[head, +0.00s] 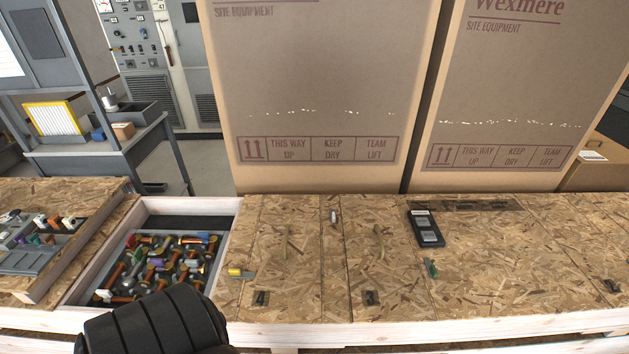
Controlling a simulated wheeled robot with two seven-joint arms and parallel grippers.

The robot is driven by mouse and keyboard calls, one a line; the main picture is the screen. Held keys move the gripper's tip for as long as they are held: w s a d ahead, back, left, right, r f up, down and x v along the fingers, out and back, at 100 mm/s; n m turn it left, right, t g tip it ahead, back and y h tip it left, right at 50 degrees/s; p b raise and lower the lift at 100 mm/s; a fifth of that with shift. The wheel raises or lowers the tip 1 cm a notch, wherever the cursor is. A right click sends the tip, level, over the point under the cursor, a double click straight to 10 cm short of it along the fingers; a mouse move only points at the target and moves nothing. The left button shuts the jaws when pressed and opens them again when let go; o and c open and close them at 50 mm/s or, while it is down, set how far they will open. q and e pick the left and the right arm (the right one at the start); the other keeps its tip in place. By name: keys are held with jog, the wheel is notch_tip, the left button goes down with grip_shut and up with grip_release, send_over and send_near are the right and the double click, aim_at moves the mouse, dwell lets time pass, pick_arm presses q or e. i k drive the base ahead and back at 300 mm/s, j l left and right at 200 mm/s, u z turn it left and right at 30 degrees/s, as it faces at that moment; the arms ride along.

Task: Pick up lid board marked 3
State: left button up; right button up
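Several OSB lid boards cover a long pale wooden crate in the head view. One lid board (300,280) lies flat just right of the open compartment, and another lid board (400,285) lies flat to its right. More lid board surface (520,260) continues to the right. I cannot read a number 3 on any board. Small dark latches sit near the front edge, one latch (260,298) on the first board and one latch (370,297) on the second. A black ribbed part of my arm shows at the bottom left. Neither gripper can be seen.
An open compartment (222,221) holds many coloured parts. A grey tray (28,262) with small items lies left of it. A black handheld device (425,230), a yellow-ended item (240,272) and a green item (431,268) lie on the boards. Large cartons (320,80) stand behind.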

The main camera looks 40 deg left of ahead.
aim_at(387, 284)
jog(key=u, duration=0.8)
